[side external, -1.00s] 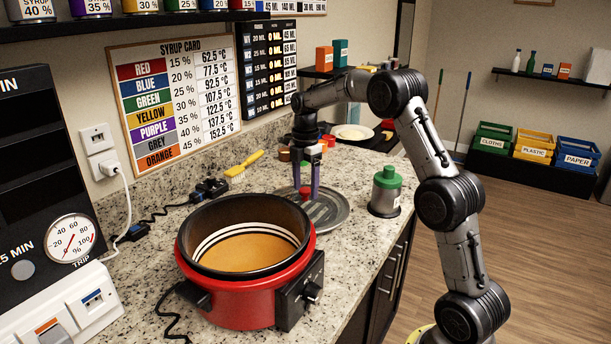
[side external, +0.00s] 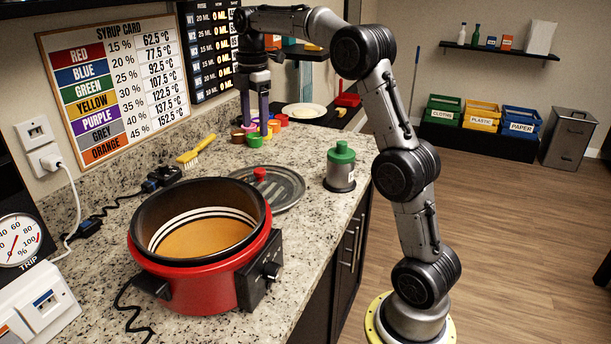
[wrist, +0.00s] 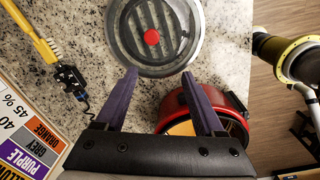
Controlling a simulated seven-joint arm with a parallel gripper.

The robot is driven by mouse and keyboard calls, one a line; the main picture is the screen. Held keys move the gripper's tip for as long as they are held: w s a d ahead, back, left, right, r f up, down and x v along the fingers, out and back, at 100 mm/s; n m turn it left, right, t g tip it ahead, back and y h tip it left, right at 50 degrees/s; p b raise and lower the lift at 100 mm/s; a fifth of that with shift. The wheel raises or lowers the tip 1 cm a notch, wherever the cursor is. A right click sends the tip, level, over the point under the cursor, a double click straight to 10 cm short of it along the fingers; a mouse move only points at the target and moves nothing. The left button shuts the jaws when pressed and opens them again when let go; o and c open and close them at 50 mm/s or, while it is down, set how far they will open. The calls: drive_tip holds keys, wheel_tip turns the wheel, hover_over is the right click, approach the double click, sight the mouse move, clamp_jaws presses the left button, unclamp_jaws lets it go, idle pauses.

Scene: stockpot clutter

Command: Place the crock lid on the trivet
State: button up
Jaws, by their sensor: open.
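The crock lid (side external: 283,190) is a round, see-through disc with a rim and a red knob (side external: 260,173). It lies flat on the counter behind the crock, and also shows in the wrist view (wrist: 185,58). Dark parallel slats (wrist: 150,22), apparently the trivet, show through the lid beneath it. The lid hides how they touch. My gripper (side external: 255,125) is raised above and behind the lid, clear of the knob. Its purple fingers are apart with nothing between them, also in the wrist view (wrist: 160,75).
The red crock (side external: 205,285) stands open in front of the lid, with amber contents. A green-capped canister (side external: 341,168) stands right of the lid. A yellow brush (side external: 196,152) lies left, near a cable. Several small coloured cups (side external: 262,131) and a plate (side external: 303,110) are behind.

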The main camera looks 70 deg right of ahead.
drive_tip(key=s+a+r+m+t, duration=0.25)
drive_tip(key=s+a+m, duration=0.45)
drive_tip(key=s+a, duration=0.6)
drive_tip(key=s+a+f+m+t, duration=0.1)
drive_tip(key=s+a+f+m, duration=0.2)
drive_tip(key=s, duration=0.4)
drive_tip(key=s+a+f+m+t, duration=0.1)
drive_tip(key=s+a+f+m, duration=0.2)
drive_tip(key=s+f, duration=0.3)
drive_tip(key=shift+s+m, duration=0.3)
drive_tip(key=shift+s, duration=0.2)
drive_tip(key=shift+t, duration=0.25)
